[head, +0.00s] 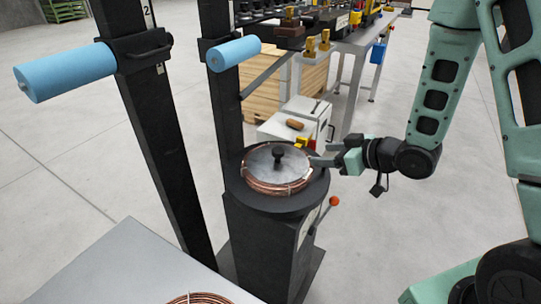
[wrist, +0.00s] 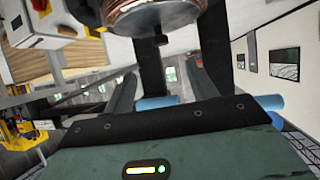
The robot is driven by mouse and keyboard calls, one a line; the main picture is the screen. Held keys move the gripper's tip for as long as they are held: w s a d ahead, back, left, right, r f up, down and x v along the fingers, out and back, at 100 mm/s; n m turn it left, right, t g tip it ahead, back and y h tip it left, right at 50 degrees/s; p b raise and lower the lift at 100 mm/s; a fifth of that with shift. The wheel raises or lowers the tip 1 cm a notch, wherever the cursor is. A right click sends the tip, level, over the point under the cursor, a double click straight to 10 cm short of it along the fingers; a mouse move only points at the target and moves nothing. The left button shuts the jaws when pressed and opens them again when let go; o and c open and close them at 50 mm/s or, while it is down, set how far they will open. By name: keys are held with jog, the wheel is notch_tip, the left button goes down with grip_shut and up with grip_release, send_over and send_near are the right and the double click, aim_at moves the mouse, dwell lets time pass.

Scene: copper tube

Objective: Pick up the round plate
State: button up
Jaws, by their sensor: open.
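The round plate (head: 262,163) is a grey metal disc with a black knob (head: 279,153) at its centre. It lies flat on a copper tube coil (head: 270,188) on top of a black pedestal (head: 262,230). My gripper (head: 318,155) is open and empty at the right edge of the plate, with its fingers pointing left toward the knob. In the wrist view my gripper (wrist: 160,78) shows two grey fingers spread apart. The plate (wrist: 128,10) and coil are at the top there, with the knob (wrist: 160,40) beyond the fingertips. Whether a finger touches the plate I cannot tell.
A black post with a blue roller (head: 235,54) rises behind the pedestal. Another post with a blue roller (head: 66,72) stands left. A white box (head: 300,121) and a workbench (head: 350,40) are behind. An orange-tipped lever (head: 334,201) sticks out right of the pedestal.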

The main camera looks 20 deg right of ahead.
aim_at(280, 151)
jog(key=p+x, duration=0.1)
jog(key=x, duration=1.1)
jog(key=shift+w+r+p, duration=0.15)
jog(key=shift+r+p, duration=0.05)
jog(key=shift+p, duration=0.2)
jog(key=shift+p+x, duration=0.8)
jog(key=shift+x, duration=1.95)
jog(key=shift+a+r, duration=0.2)
jog(key=shift+r, duration=0.05)
grip_shut()
jog(key=shift+r, duration=0.1)
